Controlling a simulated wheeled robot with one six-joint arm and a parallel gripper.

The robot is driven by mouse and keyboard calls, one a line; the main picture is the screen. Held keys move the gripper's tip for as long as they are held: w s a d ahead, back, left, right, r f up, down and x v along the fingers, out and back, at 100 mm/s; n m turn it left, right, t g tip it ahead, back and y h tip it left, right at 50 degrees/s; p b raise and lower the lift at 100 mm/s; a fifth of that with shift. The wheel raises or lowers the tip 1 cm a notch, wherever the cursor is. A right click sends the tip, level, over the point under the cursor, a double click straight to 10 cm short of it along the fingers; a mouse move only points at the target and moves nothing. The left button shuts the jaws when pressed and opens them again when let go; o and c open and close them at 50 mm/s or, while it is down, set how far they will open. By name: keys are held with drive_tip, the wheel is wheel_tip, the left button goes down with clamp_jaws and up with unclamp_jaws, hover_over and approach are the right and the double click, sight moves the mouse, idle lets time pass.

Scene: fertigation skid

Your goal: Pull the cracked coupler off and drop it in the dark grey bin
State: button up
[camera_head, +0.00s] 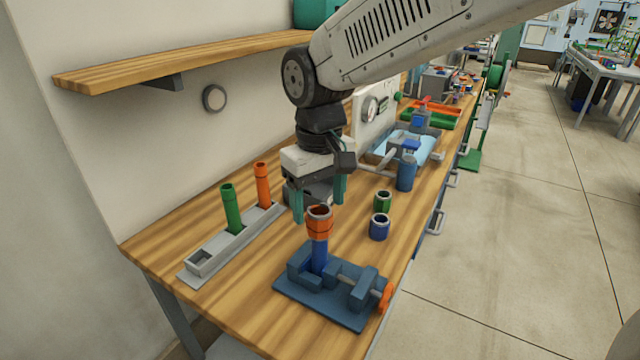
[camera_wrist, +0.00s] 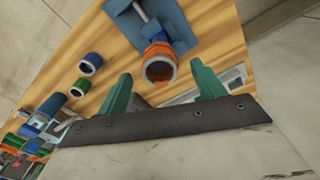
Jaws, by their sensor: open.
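The orange coupler (camera_head: 319,222) sits upright on top of a blue pipe (camera_head: 319,257) that is held in a blue vise (camera_head: 330,290). A dark line runs around the coupler; I cannot tell whether it is a crack. My gripper (camera_head: 320,203) is open, with green fingers, above and just behind the coupler. In the wrist view the coupler (camera_wrist: 160,69) shows its open end just beyond and between the two fingertips (camera_wrist: 165,88), apart from both. No dark grey bin can be made out in either view.
A grey rack (camera_head: 205,258) holds a green tube (camera_head: 231,208) and an orange tube (camera_head: 263,185) at left. A green ring (camera_head: 383,202) and a blue ring (camera_head: 380,227) stand right of the coupler. A wooden shelf (camera_head: 190,60) overhangs at upper left.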

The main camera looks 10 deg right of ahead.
sight(319, 209)
drive_tip(key=shift+f, duration=2.2)
drive_tip(key=shift+c, duration=0.2)
drive_tip(key=c, duration=1.3)
drive_tip(key=shift+r, duration=0.15)
drive_tip(key=shift+r, duration=2.95)
